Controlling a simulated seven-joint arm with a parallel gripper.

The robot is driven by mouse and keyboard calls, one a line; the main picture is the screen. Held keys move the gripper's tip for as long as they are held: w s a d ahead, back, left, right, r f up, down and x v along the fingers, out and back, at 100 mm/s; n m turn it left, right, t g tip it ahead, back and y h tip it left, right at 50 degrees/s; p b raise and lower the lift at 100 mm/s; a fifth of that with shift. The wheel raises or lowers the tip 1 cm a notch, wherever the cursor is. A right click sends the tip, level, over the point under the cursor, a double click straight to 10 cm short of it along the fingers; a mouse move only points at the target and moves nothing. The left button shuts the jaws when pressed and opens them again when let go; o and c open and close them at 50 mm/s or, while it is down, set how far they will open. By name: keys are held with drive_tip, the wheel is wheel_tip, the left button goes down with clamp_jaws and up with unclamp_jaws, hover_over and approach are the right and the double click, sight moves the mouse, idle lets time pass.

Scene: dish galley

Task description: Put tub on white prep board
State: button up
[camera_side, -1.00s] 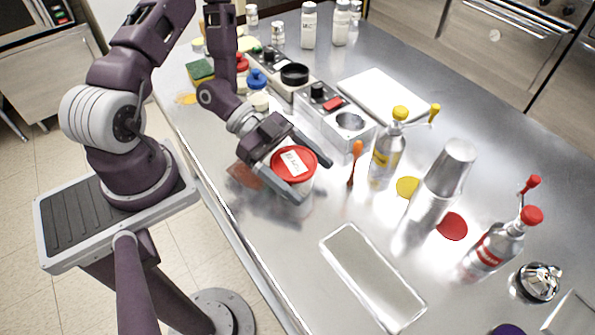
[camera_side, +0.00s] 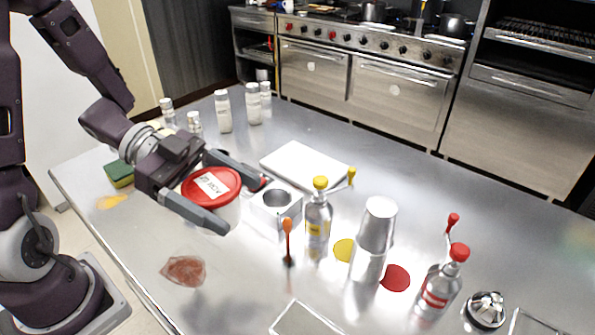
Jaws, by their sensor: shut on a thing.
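The tub (camera_side: 226,216) is a white round container with a red lid (camera_side: 212,186) and a white label on top. My gripper (camera_side: 245,203) is shut on it, one finger on each side. The tub appears held above the steel counter, upright or nearly so; its lower part is partly hidden by the near finger. The white prep board (camera_side: 305,164) lies flat on the counter, behind and to the right of the tub, and looks bare.
A yellow-topped bottle (camera_side: 318,218), an upturned steel cup stack (camera_side: 376,228) and a red-topped bottle (camera_side: 440,285) stand to the right. White shakers (camera_side: 223,112) stand behind.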

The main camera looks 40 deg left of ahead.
drive_tip(key=shift+w+r, duration=0.2)
drive_tip(key=shift+r, duration=0.25)
drive_tip(key=w+a+f+n+t+y, duration=0.15)
drive_tip(key=w+a, duration=0.25)
drive_tip(key=w, duration=0.8)
drive_tip(key=w+a+n+t+y, duration=0.1)
drive_tip(key=w+a+n+t, duration=0.2)
drive_tip(key=w, duration=0.9)
drive_tip(key=n+t+y, duration=0.1)
hover_over(315, 163)
wheel_tip(315, 163, down, 14)
drive_tip(key=shift+r, duration=0.2)
